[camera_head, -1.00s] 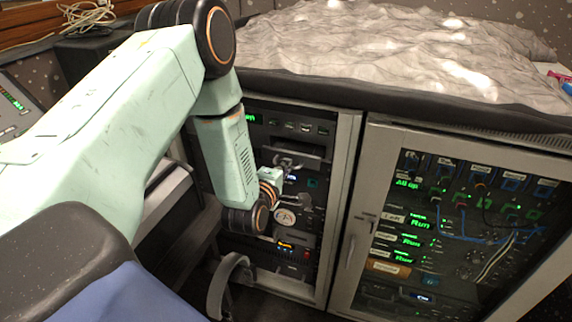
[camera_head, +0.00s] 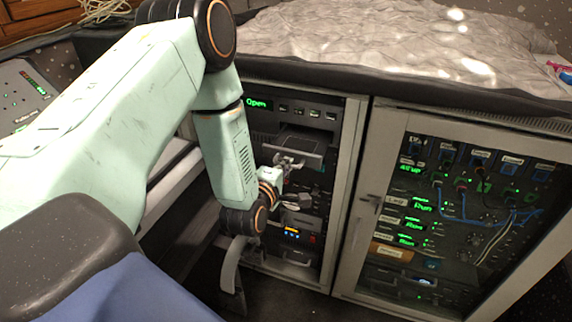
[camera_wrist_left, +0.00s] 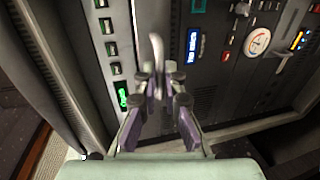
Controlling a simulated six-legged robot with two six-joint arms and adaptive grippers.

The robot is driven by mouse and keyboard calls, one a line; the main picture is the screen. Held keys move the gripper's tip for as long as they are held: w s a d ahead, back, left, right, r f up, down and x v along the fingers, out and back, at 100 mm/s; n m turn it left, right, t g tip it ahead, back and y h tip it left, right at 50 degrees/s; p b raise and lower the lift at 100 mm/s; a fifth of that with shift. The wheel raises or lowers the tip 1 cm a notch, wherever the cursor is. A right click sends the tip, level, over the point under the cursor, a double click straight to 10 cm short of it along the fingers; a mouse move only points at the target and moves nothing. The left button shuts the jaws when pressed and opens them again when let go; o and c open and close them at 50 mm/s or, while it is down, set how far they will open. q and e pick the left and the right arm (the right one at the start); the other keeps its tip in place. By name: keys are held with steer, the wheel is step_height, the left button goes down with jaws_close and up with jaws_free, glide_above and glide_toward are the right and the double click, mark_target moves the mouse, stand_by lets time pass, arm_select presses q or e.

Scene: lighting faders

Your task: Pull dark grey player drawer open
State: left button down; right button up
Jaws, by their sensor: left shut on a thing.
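The dark grey player drawer (camera_head: 304,146) sticks out of the left rack, below a unit whose green display (camera_head: 258,103) reads "Open". My left gripper (camera_head: 287,161) is at the drawer's front edge and shut on its handle. In the left wrist view, my left gripper (camera_wrist_left: 161,88) has its fingers around the pale, narrow handle (camera_wrist_left: 157,48). The fingers hide part of the handle. My right gripper is in neither view.
Other rack units with knobs and a lit display (camera_head: 291,232) lie below the drawer. A glass-fronted cabinet (camera_head: 440,205) stands to the right. A grey crumpled cover (camera_head: 370,45) lies on top.

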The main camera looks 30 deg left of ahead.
arm_select(q)
steer(key=shift+s+d, duration=0.15)
steer(key=shift+s, duration=0.15)
steer(key=shift+w, duration=0.15)
steer(key=c, duration=1.5)
jaws_free()
steer(key=shift+o, duration=0.2)
steer(key=v, duration=1.2)
steer(key=shift+f, duration=0.1)
